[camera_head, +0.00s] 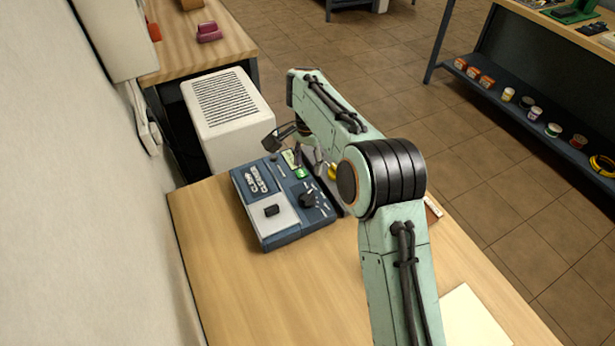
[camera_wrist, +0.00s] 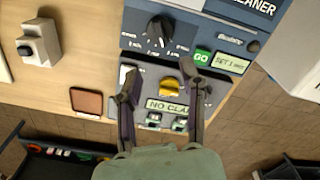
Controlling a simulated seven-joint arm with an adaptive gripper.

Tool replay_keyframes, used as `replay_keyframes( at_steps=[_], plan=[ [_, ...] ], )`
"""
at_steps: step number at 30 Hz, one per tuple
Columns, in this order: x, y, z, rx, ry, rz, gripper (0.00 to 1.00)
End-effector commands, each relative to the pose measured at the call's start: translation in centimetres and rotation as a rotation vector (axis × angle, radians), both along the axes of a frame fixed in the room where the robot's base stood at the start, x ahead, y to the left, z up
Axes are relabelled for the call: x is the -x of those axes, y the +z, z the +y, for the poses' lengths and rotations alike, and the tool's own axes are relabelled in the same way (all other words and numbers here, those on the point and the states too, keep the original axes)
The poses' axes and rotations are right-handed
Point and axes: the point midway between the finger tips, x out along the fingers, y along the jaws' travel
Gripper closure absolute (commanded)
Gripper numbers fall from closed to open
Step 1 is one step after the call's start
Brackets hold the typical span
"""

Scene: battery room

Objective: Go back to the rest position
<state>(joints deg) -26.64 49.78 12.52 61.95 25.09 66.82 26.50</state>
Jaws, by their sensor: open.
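Between and just beyond the fingers are a yellow knob (camera_wrist: 170,88) and a "NO CLA..." label; whether the fingers touch the panel I cannot tell. A green GO button (camera_wrist: 202,58) and a small display are beside the right finger. In the head view the blue machine (camera_head: 283,208) sits on the wooden table, and my arm reaches over its right side, hiding part of it and most of the gripper.
A white vented box (camera_head: 227,112) stands behind the table (camera_head: 240,295). A wall is close on the left. A white sheet (camera_head: 470,318) lies at the table's front right. A dark shelf (camera_head: 535,115) with several jars is far right. The table's front left is clear.

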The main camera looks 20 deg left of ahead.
Motion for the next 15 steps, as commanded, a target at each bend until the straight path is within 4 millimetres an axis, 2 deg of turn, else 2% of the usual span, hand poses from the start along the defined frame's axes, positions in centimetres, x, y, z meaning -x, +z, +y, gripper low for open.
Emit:
replay_keyframes(
  at_steps=[4, 15],
  plan=[
    [0.03, 1.25, 0.02, 0.0, 0.0, 0.0, 0.6],
    [0.04, 1.4, 0.01, 0.0, 0.0, 0.001, 0.6]
  ],
)
